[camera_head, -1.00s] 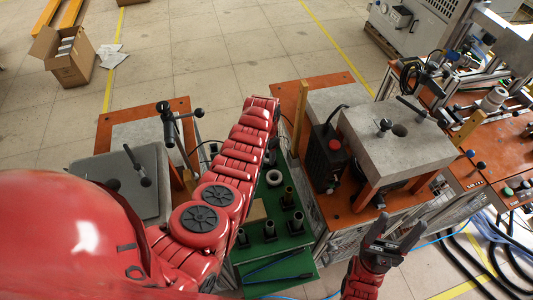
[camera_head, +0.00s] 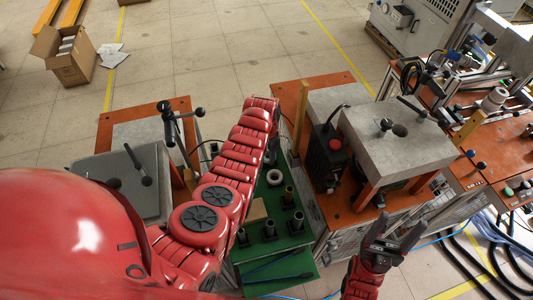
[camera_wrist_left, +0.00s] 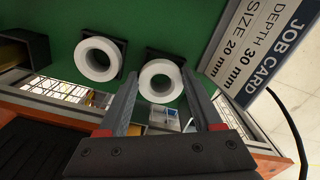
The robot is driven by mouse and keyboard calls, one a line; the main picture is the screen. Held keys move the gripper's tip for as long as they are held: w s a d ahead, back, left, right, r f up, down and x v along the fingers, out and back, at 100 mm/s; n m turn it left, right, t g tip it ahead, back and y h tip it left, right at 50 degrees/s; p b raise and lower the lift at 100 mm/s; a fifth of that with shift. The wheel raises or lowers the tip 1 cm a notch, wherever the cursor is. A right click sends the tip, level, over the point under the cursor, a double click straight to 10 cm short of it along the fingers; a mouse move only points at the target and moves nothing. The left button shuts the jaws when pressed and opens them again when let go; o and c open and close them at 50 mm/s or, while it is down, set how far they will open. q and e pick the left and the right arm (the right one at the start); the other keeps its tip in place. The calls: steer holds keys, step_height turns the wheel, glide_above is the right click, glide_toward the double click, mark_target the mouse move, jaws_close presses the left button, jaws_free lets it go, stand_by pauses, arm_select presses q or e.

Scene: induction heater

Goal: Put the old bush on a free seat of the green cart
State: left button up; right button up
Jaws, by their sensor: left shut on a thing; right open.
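My left gripper (camera_wrist_left: 159,78) is shut on a white ring-shaped bush (camera_wrist_left: 160,92), held between its fingertips in the left wrist view. A black square seat (camera_wrist_left: 166,54) shows behind this bush; I cannot tell whether they touch. A second white ring (camera_wrist_left: 98,58) sits on another black seat to its left on the green cart (camera_wrist_left: 60,18). In the head view my left arm hides its gripper. A white ring (camera_head: 274,177) shows on the green cart (camera_head: 300,265); I cannot tell which ring it is. My right gripper (camera_head: 397,230) is open and empty at the lower right.
A job card (camera_wrist_left: 262,45) lies at the right in the wrist view. Several dark posts, one of them (camera_head: 270,229), stand on the cart's near part. The orange bench with a grey block (camera_head: 385,140) is right of the cart. A grey-topped stand (camera_head: 115,180) is left.

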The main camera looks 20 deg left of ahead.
arm_select(q)
steer(key=shift+f, duration=0.15)
steer(key=shift+f+b, duration=0.65)
steer(key=shift+b, duration=0.05)
steer(key=shift+r, duration=0.1)
steer(key=o, duration=1.6)
steer(key=shift+r, duration=0.1)
steer(key=shift+w+r, duration=0.1)
steer(key=shift+r, duration=0.15)
step_height(320, 180, up, 17)
steer(key=p, duration=0.2)
steer(key=shift+f+p, duration=0.15)
steer(key=shift+p, duration=0.25)
